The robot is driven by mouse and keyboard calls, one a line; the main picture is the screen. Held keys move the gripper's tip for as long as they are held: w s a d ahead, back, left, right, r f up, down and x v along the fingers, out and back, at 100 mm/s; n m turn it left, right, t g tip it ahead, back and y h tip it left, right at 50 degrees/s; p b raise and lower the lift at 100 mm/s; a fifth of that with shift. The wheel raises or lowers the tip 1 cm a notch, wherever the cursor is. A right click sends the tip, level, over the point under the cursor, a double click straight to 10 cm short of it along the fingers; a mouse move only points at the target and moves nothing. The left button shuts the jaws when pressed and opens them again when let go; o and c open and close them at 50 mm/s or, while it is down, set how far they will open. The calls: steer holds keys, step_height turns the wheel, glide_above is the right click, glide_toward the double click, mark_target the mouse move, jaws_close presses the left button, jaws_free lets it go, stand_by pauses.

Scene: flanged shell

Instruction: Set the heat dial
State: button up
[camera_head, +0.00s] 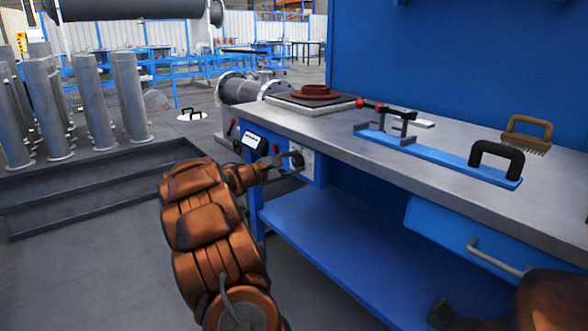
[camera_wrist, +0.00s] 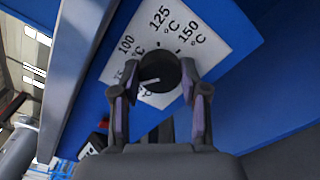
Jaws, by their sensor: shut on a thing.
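The heat dial is a round black knob (camera_wrist: 160,72) on a white plate (camera_wrist: 205,40) marked 100, 125 and 150 °C, with another label partly hidden at its left. A pale pointer mark on the knob points left, toward that partly hidden label. My gripper (camera_wrist: 157,85) is shut on the knob, one finger on each side. In the head view the dial plate (camera_head: 307,162) is on the blue front of the bench, and my gripper (camera_head: 285,163) reaches it from the left.
A small display (camera_head: 251,140) sits left of the dial. The bench top (camera_head: 340,140) holds a red flanged part (camera_head: 316,92), a blue bar (camera_head: 440,158) with a black handle, and a brush (camera_head: 527,132). A drawer handle (camera_head: 497,258) juts out at right. Metal cylinders (camera_head: 128,95) stand at left.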

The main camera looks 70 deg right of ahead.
steer(key=shift+s+f+m, duration=0.1)
steer(key=shift+f+m, duration=0.05)
steer(key=shift+m, duration=0.25)
steer(key=o, duration=1.1)
steer(key=shift+o, duration=0.2)
steer(key=v, duration=1.2)
